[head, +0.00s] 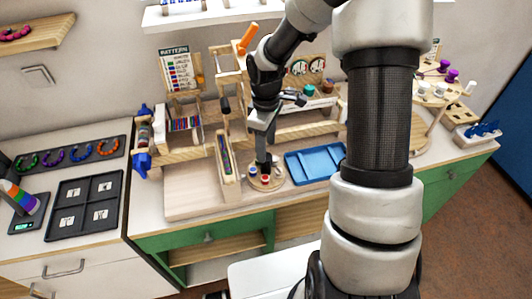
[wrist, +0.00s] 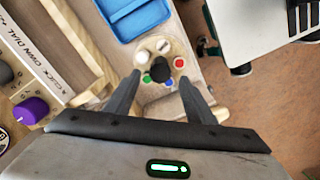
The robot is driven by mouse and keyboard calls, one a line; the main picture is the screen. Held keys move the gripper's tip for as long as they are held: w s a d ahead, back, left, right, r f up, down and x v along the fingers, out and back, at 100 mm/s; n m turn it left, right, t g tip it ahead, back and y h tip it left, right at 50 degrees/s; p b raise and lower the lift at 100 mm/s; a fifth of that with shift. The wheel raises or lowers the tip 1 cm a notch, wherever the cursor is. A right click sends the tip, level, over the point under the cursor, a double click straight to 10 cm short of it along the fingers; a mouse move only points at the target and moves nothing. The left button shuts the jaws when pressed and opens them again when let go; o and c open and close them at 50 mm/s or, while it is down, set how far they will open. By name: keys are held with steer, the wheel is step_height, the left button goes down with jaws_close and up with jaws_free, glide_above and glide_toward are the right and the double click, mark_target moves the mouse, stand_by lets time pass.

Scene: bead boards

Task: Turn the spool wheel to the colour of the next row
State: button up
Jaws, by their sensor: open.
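The spool wheel is a round wooden disc (head: 281,183) low in front of the bench's middle. In the wrist view the disc (wrist: 152,46) carries red, green, blue and whitish spools around a dark central knob (wrist: 160,69). The red spool (wrist: 180,62) is at right, the green (wrist: 147,79) and blue (wrist: 169,81) are nearest me. My gripper (head: 265,162) points down over the wheel. In the wrist view its open fingers (wrist: 160,82) stand on either side of the knob; I cannot tell whether they touch it. A pattern card (head: 178,70) with coloured rows stands behind; its rows are too small to read.
A blue tray (head: 315,163) lies right of the wheel. A narrow wooden rack (head: 226,160) stands close on its left, beside a pale board (head: 190,190). A purple knob (wrist: 30,110) on a labelled panel is at left in the wrist view.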

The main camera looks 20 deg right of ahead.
mark_target(266, 166)
steer(key=shift+f, duration=1.9)
steer(key=c, duration=1.1)
steer(key=shift+o, duration=0.3)
